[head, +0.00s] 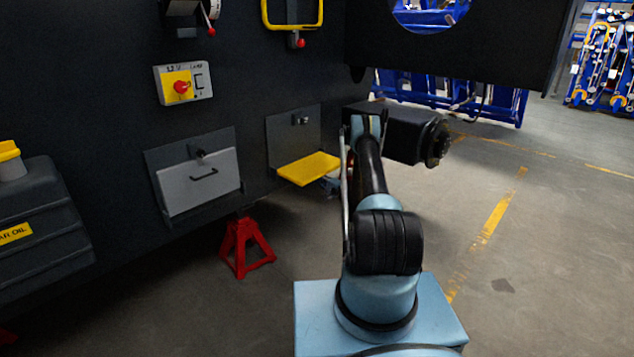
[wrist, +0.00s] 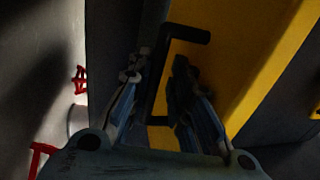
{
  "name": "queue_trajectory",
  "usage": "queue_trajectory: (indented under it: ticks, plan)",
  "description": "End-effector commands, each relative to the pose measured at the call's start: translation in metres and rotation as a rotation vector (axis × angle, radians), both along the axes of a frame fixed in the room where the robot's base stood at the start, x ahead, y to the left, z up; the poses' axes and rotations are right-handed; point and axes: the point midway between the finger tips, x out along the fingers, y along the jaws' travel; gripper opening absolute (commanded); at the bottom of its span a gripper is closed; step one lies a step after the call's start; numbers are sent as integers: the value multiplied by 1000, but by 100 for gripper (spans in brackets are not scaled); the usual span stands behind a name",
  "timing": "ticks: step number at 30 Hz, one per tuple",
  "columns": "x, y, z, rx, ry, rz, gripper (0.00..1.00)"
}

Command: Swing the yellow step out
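The yellow step (head: 309,168) juts out from its dark bracket plate low on the chassis wall in the head view. It lies roughly flat there. In the wrist view the yellow step (wrist: 262,62) fills the right side, running at a slant. A black handle (wrist: 188,33) stands off it. My gripper (wrist: 160,72) has its two fingers on either side of the handle's long bar, with narrow gaps showing. It looks open, and I cannot tell whether a finger touches the bar.
A grey drawer-like panel (head: 198,182) with a handle sits left of the step. A red jack stand (head: 246,248) stands on the floor below it. A dark tank (head: 38,220) is at far left. The floor to the right is clear, with blue racks (head: 480,105) behind.

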Motion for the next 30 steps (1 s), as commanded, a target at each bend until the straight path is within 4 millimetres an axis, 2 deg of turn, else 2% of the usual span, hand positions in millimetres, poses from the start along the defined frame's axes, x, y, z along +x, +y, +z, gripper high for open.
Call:
queue_trajectory:
  ticks: [9, 15, 21, 30]
  plan:
    - [1, 1, 50, 4, 0, 1, 17]
    - [1, 1, 74, 4, 0, 1, 17]
    - [1, 0, 85, 4, 1, 0, 17]
    - [1, -1, 87, 4, 1, -1, 17]
